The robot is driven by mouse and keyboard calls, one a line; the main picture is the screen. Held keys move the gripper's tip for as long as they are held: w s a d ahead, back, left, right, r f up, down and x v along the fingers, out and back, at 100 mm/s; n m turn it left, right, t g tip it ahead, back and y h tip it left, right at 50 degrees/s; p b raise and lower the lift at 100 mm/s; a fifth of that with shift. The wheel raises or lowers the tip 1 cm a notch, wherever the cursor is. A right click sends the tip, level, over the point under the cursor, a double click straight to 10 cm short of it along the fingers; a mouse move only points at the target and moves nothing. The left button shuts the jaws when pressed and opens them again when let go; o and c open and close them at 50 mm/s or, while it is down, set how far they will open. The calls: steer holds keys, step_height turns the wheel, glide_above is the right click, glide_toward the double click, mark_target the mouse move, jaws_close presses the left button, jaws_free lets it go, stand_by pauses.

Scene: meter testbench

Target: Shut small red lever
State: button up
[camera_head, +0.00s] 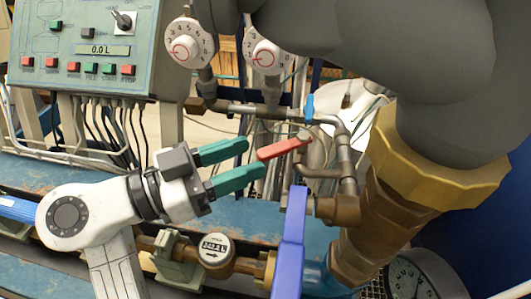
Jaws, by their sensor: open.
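The small red lever (284,148) sits on the pipework in the middle of the head view. It points to the left and slightly down from its pivot at the right end. My gripper (256,159) has two green fingers and comes in from the left. It is open, with one finger above the other. The lever's free left end is close to the fingertips, near the gap between them. I cannot tell whether the fingers touch it.
A large blue lever (292,240) stands upright just below right. A small blue handle (309,107) is above. A brass water meter (215,249) lies below my gripper. Big grey and brass pipes fill the right.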

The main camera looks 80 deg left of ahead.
steer(key=shift+b+v, duration=0.4)
steer(key=shift+v, duration=1.9)
steer(key=shift+c, duration=0.2)
steer(key=shift+w+d+f, duration=0.1)
steer(key=shift+c, duration=0.8)
steer(key=w+d+f+m+g+y, duration=0.1)
steer(key=y, duration=0.1)
steer(key=d+f+m+g+y, duration=0.1)
steer(key=y, duration=0.1)
steer(key=w+d+f+m+g+y, duration=0.1)
steer(key=d+g+y, duration=0.1)
steer(key=shift+w+p, duration=0.35)
steer(key=c, duration=0.6)
steer(key=d+r+m+g+y, duration=0.1)
steer(key=d+m, duration=0.1)
steer(key=d+r+m+g+y, duration=0.1)
steer(key=d+g+y, duration=0.1)
steer(key=s+d+r+m+g+y, duration=0.1)
steer(key=d+m+y, duration=0.1)
steer(key=shift+d+m, duration=0.3)
steer(key=shift+d, duration=0.1)
jaws_close()
steer(key=p, duration=0.4)
glide_toward(270, 157)
steer(key=x, duration=0.4)
steer(key=shift+w+a+r, duration=0.1)
steer(key=shift+w+a, duration=0.1)
steer(key=shift+a, duration=0.05)
steer(key=shift+w+a, duration=0.3)
steer(key=shift+a, duration=0.2)
